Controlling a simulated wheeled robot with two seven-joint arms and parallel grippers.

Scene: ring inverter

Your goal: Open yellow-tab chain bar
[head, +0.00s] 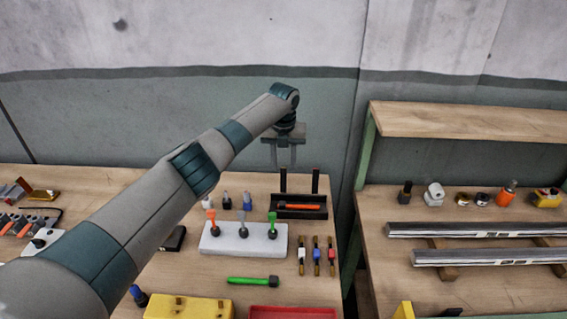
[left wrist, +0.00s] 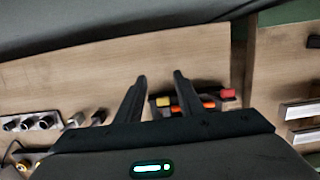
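A black holder (head: 300,213) with two upright dark bars stands at the back of the bench, with an orange-handled piece (head: 300,207) lying in it. In the left wrist view the holder area shows a yellow tab (left wrist: 163,101) and a red tab (left wrist: 228,94), with orange (left wrist: 208,106) between them. The yellow tab cannot be seen on the bars in the head view. My left gripper (head: 283,166) points down above the holder, near its left bar (head: 283,180). Its two fingers are apart and empty (left wrist: 160,76). Contact with the bar cannot be told. My right gripper is out of view.
A white block (head: 245,241) with three coloured levers stands in front of the holder. Three small banded rods (head: 317,256), a green-handled tool (head: 253,281), a yellow box (head: 188,307) and a red tray (head: 292,312) lie nearer. A second bench with a shelf (head: 465,121) is at right.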

